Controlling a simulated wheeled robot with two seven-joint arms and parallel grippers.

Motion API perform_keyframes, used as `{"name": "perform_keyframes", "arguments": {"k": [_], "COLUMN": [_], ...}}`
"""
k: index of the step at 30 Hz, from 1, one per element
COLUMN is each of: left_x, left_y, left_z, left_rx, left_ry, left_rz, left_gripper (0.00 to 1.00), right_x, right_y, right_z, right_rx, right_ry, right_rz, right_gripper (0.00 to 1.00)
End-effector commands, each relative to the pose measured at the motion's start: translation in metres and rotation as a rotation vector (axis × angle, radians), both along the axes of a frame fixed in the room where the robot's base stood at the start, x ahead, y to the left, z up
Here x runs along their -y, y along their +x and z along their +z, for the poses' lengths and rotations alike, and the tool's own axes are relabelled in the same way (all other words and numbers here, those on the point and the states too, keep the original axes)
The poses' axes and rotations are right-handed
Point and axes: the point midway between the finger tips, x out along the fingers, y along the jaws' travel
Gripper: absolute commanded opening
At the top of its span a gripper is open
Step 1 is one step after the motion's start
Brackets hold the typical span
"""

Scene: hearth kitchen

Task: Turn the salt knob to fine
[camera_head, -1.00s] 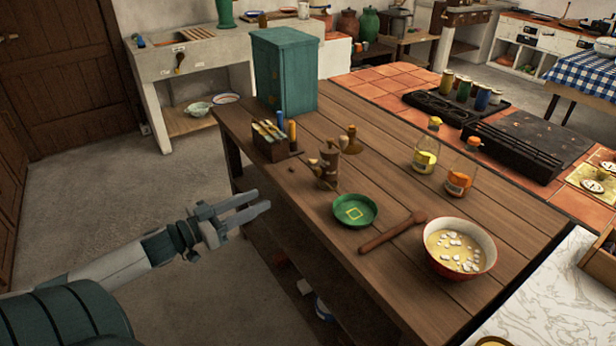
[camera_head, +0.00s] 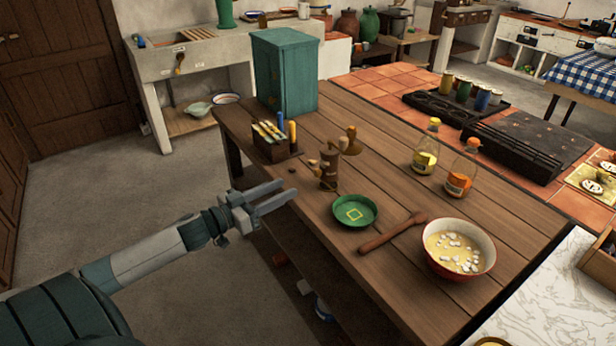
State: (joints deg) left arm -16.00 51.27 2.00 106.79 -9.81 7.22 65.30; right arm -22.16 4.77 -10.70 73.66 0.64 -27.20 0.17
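A brown wooden mill (camera_head: 329,172) with a crank arm and a small knob on top stands upright on the wooden table (camera_head: 420,285), near its left edge. It may be the salt mill; its setting and any marking are too small to read. My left gripper (camera_head: 289,189) is just left of the mill, by the table's left edge. Its two fingers are apart, pointing right, with nothing between them. The gripper does not touch the mill. My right gripper is not in view.
A holder with colored sticks (camera_head: 272,142) and a teal cabinet (camera_head: 285,72) stand behind. Two bottles (camera_head: 426,147) (camera_head: 463,172) stand farther right. Floor left of the table is clear.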

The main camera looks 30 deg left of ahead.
Motion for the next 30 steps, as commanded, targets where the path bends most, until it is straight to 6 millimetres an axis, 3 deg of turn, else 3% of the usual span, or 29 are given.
{"name": "perform_keyframes", "arguments": {"k": [12,21,30], "left_x": [0.014,0.025,0.029], "left_y": [0.046,0.076,0.089], "left_z": [0.002,0.002,0.000], "left_rx": [0.003,0.002,0.001], "left_ry": [0.001,-0.001,0.002], "left_rz": [0.000,0.000,0.000], "left_gripper": [0.39,0.39,0.39], "right_x": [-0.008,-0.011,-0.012], "right_y": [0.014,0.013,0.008], "right_z": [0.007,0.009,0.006], "right_rx": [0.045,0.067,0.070], "right_ry": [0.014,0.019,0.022], "right_rz": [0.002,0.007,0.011], "right_gripper": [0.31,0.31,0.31]}}
